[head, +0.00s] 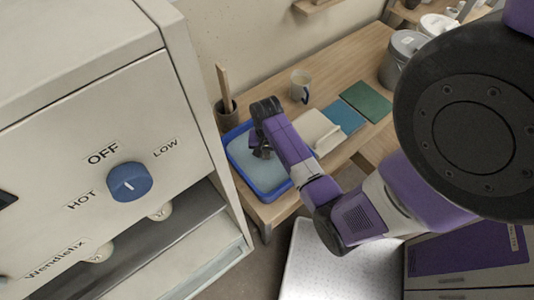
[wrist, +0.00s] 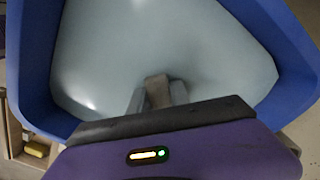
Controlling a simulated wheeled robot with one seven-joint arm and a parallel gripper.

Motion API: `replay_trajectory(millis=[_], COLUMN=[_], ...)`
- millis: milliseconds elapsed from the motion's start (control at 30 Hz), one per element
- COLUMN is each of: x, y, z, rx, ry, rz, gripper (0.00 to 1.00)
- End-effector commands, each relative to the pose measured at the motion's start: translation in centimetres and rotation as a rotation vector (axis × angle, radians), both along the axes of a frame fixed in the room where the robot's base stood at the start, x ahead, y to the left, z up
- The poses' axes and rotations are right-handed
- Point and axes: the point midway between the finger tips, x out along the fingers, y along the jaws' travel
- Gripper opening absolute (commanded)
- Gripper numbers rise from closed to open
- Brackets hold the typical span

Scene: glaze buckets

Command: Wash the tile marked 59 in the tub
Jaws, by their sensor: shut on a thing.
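The blue tub (head: 268,194) stands on the wooden bench in the head view, with pale grey-blue liquid (head: 262,172) in it. Its blue rim (wrist: 30,75) surrounds the liquid in the wrist view. My gripper (head: 262,153) points down into the tub. In the wrist view my gripper (wrist: 157,95) is shut at the liquid, near the tub's near side. What it holds is mostly hidden below the fingers, and I cannot read any mark 59 on it.
A cream slab (head: 316,128), a blue tile (head: 344,117) and a green tile (head: 367,101) lie right of the tub. A mug (head: 300,86), a dark pot (head: 227,114) and a grey bucket (head: 399,60) stand behind. A cabinet with a blue knob (head: 129,182) fills the left.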

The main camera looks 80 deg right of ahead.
Motion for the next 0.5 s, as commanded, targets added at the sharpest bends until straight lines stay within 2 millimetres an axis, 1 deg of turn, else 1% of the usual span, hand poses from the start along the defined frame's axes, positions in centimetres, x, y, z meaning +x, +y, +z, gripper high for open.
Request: replay_trajectory(millis=[300,500], x=[0.0,0.0], y=[1.6,1.6], z=[0.1,0.1], rx=[-0.001,-0.001], ry=[-0.001,-0.001], rz=[0.001,0.000], gripper=[0.00,0.00])
